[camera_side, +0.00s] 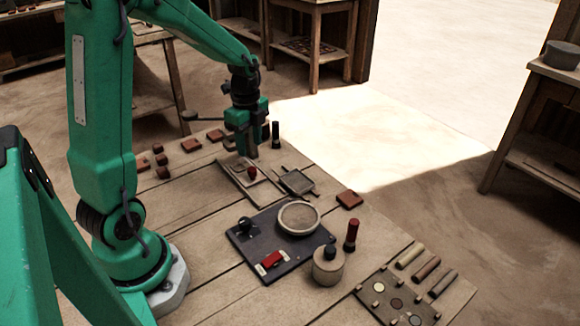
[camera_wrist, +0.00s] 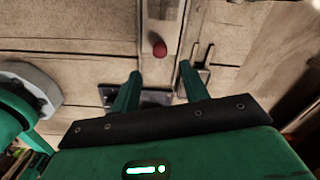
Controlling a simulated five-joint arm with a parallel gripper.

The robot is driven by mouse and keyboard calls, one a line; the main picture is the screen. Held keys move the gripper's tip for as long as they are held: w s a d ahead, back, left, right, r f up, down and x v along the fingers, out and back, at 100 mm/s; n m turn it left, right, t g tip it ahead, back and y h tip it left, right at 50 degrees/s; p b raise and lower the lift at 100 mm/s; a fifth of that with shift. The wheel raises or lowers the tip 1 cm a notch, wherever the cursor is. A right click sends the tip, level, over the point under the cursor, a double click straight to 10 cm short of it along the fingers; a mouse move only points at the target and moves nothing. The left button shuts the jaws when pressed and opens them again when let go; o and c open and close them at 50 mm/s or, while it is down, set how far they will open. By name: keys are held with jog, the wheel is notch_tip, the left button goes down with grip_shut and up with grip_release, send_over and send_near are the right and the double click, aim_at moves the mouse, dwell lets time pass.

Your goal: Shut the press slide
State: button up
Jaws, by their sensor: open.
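A pale wooden frame with rails (camera_side: 233,172), which looks like the press slide, lies on the bench. It carries a small red knob (camera_side: 252,173). In the wrist view the knob (camera_wrist: 160,48) sits between two pale rails (camera_wrist: 144,25), just beyond my fingertips. My gripper (camera_side: 248,152) is above the far part of the frame, fingers pointing down. In the wrist view my gripper (camera_wrist: 158,67) is open, with nothing between its fingers. I cannot tell how far the slide is open. A small grey plate with dark handles (camera_side: 297,181) lies beside the frame.
Several red-brown tiles (camera_side: 191,145) lie at the far left, and one tile (camera_side: 349,199) lies right. A dark board (camera_side: 247,246) holds a round dish (camera_side: 298,218). A jar (camera_side: 328,268), a red bottle (camera_side: 351,236) and a dark bottle (camera_side: 276,137) stand upright.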

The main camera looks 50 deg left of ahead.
aim_at(252, 169)
jog(key=shift+m, duration=0.3)
jog(key=shift+f, duration=0.15)
jog(key=shift+f, duration=3.8)
grip_shut()
